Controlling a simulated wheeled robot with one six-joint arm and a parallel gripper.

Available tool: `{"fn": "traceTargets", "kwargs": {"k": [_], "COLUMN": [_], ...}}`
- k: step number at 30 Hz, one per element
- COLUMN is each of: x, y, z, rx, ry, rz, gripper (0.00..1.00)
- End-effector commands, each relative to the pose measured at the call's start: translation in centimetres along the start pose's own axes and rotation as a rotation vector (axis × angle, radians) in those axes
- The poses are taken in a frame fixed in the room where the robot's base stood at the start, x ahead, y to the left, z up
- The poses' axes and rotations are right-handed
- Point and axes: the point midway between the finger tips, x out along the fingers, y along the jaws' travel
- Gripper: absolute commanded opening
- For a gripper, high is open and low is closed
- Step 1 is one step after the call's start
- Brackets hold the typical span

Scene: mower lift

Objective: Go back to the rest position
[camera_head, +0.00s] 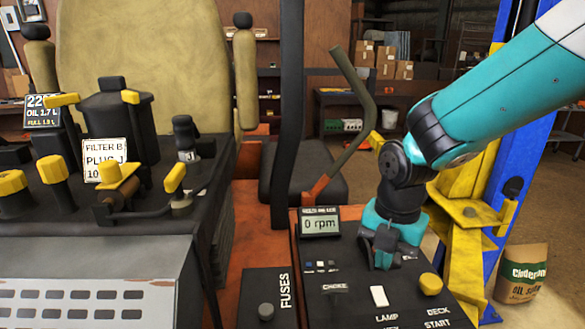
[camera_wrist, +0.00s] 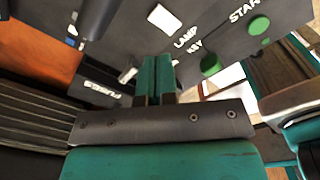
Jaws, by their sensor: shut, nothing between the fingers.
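My gripper (camera_head: 382,255) is over the right-hand control panel (camera_head: 340,285), pointing down, with its teal fingers shut and empty. I cannot tell whether the fingertips touch the panel. In the wrist view the closed fingers (camera_wrist: 157,78) are side by side, with the panel (camera_wrist: 120,50) beyond them. The panel has a display (camera_head: 320,224) reading 0 rpm, a white lamp switch (camera_head: 379,296) and a yellow knob (camera_head: 430,281) by the words DECK START. The wrist view shows a green knob (camera_wrist: 210,65) by the word KEY. My arm reaches in from the upper right.
A dark upright post (camera_head: 290,100) and a bent lever (camera_head: 355,100) stand behind the panel. A blue and yellow lift column (camera_head: 475,200) is close on the right, with a paper sack (camera_head: 522,274) beside it. The left console (camera_head: 90,215) carries several yellow-topped controls.

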Motion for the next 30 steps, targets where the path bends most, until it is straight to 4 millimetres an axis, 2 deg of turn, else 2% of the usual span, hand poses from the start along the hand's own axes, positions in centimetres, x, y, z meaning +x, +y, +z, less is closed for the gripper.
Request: {"fn": "traceTargets", "kwargs": {"k": [9,18,24,30], "x": [-1.8,-2.4,-2.5,-2.5], "y": [-2.6,-6.0,-7.3,-7.5], "z": [-6.9,-13.6,-16.0,-16.4], "rx": [0.792,1.521,1.775,1.829], "ry": [0.135,0.313,0.375,0.386], "rz": [0.091,0.048,-0.004,-0.019], "gripper": [0.0,0.0,0.0,0.0]}}
